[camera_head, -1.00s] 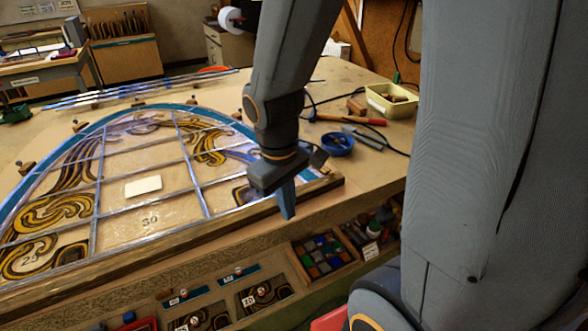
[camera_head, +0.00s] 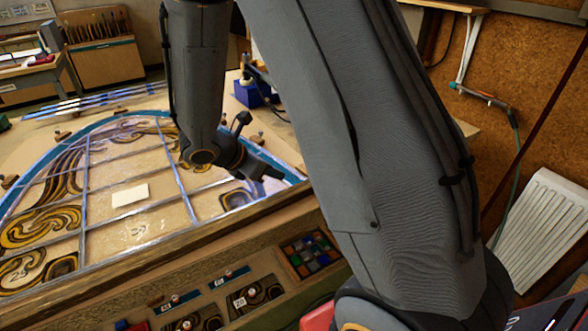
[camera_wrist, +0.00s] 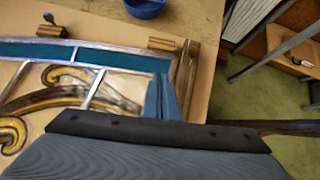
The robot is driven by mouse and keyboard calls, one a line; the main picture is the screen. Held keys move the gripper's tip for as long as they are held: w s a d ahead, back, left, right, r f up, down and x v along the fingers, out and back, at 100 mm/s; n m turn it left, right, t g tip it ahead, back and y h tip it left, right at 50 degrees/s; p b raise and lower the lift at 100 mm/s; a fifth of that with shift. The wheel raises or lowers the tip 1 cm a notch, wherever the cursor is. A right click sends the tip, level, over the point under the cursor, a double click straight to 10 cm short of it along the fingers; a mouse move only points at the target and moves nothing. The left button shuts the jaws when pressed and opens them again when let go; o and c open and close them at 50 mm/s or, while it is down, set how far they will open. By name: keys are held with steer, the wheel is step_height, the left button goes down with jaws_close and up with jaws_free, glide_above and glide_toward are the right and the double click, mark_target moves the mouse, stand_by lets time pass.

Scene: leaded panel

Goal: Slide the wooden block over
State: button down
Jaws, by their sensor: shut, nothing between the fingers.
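Several small wooden blocks stand around the leaded panel (camera_head: 150,228); I cannot tell which one the task means. In the wrist view, one wooden block (camera_wrist: 162,44) sits just outside the panel's edge, ahead of my gripper (camera_wrist: 162,98). Another (camera_wrist: 53,31) lies farther left by the teal border, with a dark knob beside it. The blue fingers are shut and empty, over the panel's corner by the wooden edge strip (camera_wrist: 187,65), apart from both blocks. In the head view my gripper (camera_head: 270,173) is over the panel's right end. More blocks show at the left (camera_head: 62,135).
A blue bowl (camera_wrist: 145,8) stands beyond the blocks. A white card (camera_head: 130,195) lies on the panel. Below the bench edge is a compartment of coloured glass pieces (camera_head: 312,254). In the wrist view, bare tabletop lies around the blocks, and floor lies to the right.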

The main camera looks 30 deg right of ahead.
mark_target(302, 174)
steer(key=p+x, duration=0.1)
steer(key=x, duration=0.3)
steer(key=shift+d+f, duration=0.1)
steer(key=shift+d, duration=0.3)
steer(key=shift+w+d+p, duration=0.15)
steer(key=shift+d+p, duration=0.15)
steer(key=shift+d, duration=0.3)
steer(key=shift+w+d+p, duration=0.15)
steer(key=shift+d+p, duration=0.15)
steer(key=shift+d, duration=0.25)
steer(key=shift+w+d, duration=0.2)
steer(key=shift+d, duration=0.3)
